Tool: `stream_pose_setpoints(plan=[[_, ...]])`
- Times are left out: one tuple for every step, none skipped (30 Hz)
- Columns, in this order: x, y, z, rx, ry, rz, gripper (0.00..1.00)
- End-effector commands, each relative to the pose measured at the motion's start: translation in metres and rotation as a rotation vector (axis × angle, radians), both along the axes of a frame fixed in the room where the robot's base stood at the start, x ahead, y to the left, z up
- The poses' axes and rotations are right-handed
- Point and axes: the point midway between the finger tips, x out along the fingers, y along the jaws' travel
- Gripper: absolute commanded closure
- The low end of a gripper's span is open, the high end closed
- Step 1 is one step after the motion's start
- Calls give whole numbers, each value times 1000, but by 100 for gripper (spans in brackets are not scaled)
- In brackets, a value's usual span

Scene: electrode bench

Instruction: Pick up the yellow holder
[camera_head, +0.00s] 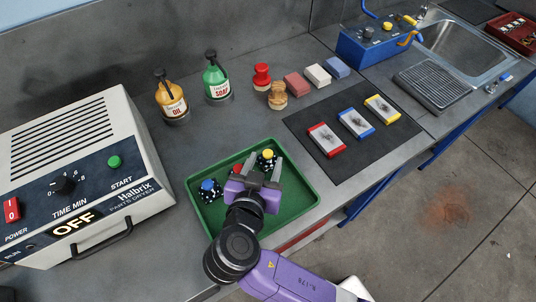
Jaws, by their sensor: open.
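The yellow holder (268,155), a dark speckled piece with a round yellow top, stands in the green tray (301,192) near its back edge. My gripper (266,161) is over the tray, pointing away from the camera. Its two grey fingers are apart, and the yellow top shows between their tips in the picture. I cannot tell how high the fingers are above it or whether they touch it. A similar blue-topped holder (208,187) stands at the tray's left. A red-topped one (236,170) is partly hidden behind my gripper.
A parts dryer (85,170) stands left of the tray. Oil (172,101) and soap (215,81) bottles stand behind it. A dark mat (352,152) with red, blue and yellow-edged pieces lies to the right. The tray's right part is clear.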

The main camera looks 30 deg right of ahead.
Motion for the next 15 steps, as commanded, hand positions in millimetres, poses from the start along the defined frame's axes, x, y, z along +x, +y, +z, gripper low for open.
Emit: stream_pose_setpoints(plan=[[4,-4,-1,-1,1,-1,53],[6,-5,-3,0,0,-1,53],[7,-7,-4,1,-1,0,53],[8,-8,-5,1,0,0,53],[9,-9,-5,1,0,0,53],[9,-9,-6,2,0,1,53],[10,-9,-6,2,0,1,53],[10,-9,-6,2,0,1,53],[10,-9,-6,2,0,1,53],[10,-9,-6,2,0,1,53],[10,-9,-6,2,0,1,53],[9,-9,-6,2,0,1,57],[9,-9,-6,2,0,1,63],[9,-9,-6,2,0,1,69],[9,-9,-6,2,0,1,77]])
